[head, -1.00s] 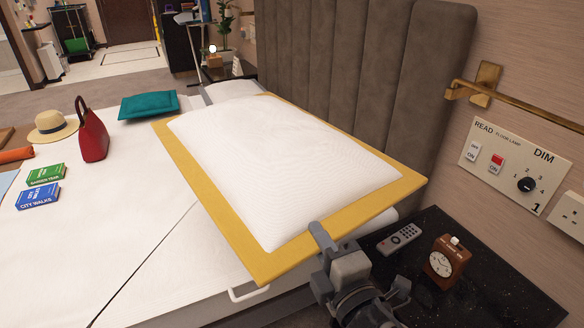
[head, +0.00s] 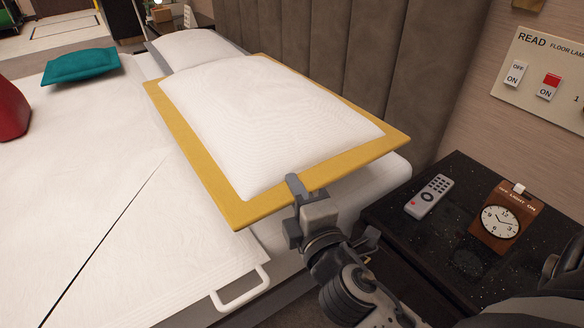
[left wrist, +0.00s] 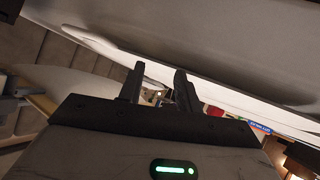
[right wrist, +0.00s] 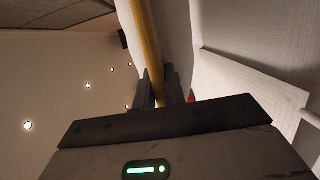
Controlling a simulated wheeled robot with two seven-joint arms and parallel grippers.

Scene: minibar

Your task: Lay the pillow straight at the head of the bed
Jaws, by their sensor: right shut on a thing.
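The pillow (head: 265,115), white with a flat yellow border, is at the headboard end of the bed (head: 110,200). It sits askew, and its near edge appears raised above the mattress. My right gripper (head: 300,190) is shut on the yellow border at the near edge; the right wrist view shows this border (right wrist: 150,45) running between the fingers. My left gripper (left wrist: 158,85) shows only in its wrist view, with its fingers apart and nothing between them. What lies under the pillow is mostly hidden.
A second white pillow (head: 195,48) lies beyond the first. The padded headboard (head: 340,60) stands behind it. A black nightstand (head: 400,235) with a remote (head: 428,196) and clock (head: 502,218) is close on the right. A teal cushion (head: 80,65) and red bag (head: 10,110) are at left.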

